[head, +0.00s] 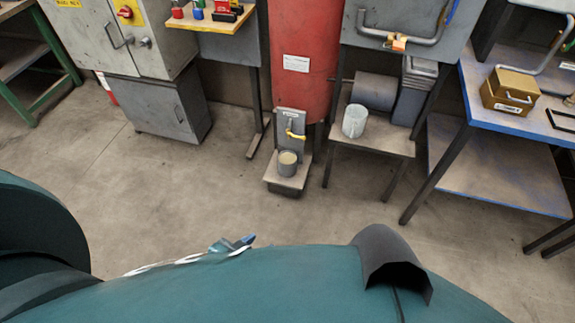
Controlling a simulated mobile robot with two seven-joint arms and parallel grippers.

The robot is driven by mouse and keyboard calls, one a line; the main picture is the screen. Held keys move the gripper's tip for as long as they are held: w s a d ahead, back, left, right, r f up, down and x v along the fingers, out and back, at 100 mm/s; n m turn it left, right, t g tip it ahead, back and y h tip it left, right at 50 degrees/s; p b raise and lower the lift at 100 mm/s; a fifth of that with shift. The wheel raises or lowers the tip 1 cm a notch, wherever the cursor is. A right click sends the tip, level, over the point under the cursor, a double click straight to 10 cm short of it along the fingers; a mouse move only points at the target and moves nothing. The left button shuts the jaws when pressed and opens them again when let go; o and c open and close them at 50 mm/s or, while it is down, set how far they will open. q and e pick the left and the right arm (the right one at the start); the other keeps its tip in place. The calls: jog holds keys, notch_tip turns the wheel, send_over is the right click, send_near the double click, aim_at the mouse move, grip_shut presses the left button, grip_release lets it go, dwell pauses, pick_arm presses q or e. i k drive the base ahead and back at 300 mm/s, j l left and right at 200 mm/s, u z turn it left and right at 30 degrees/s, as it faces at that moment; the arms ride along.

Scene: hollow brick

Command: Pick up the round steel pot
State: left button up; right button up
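A small round grey metal pot (288,164) with a pale yellowish inside stands upright on a low stand (287,182), below a yellow-handled tap (295,135). A lighter, whitish-grey round container (354,121) stands on a small table to its right. I cannot tell for certain which of the two is the steel pot. A small blue-grey part, which looks like the tip of my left gripper (233,244), shows just above my teal body, far nearer to me than both vessels. Its fingers are too small and hidden to read. My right gripper does not show.
A red tank (302,60) rises behind the stand. The small table (375,142) and a blue-edged workbench (510,118) are to the right. Grey cabinets (165,110) stand at the left. The concrete floor (190,215) before the stand is clear.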

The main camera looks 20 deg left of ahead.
aim_at(286, 159)
jog(key=i+l+u, duration=0.1)
jog(key=i+l, duration=0.5)
jog(key=i, duration=0.15)
